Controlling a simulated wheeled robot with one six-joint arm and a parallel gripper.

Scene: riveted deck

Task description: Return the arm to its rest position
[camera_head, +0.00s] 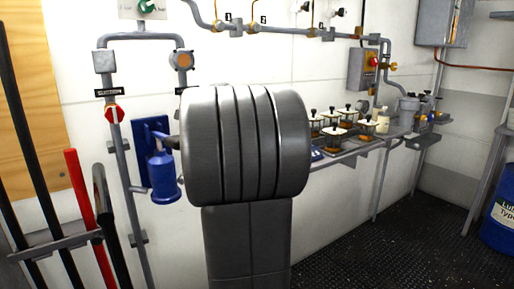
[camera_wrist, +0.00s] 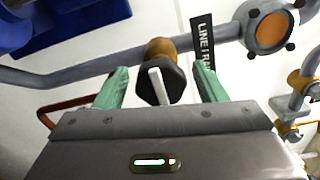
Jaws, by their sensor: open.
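My gripper (camera_wrist: 160,72) shows in the wrist view with two green fingers spread apart. Between them in the picture is a black hexagonal knob (camera_wrist: 150,84) with a white bar across it and a brass-coloured body behind. The knob appears beyond the fingers' base; I cannot tell whether any finger touches it. In the head view my own large grey arm link fills the middle, and the gripper is hidden from sight there.
A grey pipe with an orange round fitting (camera_wrist: 270,30) and a black label (camera_wrist: 203,42) lies close. In the head view are a blue bottle (camera_head: 162,172), a red rod (camera_head: 88,215), a shelf of several jars (camera_head: 333,135) and a blue drum (camera_head: 500,225). The floor (camera_head: 390,250) at right is clear.

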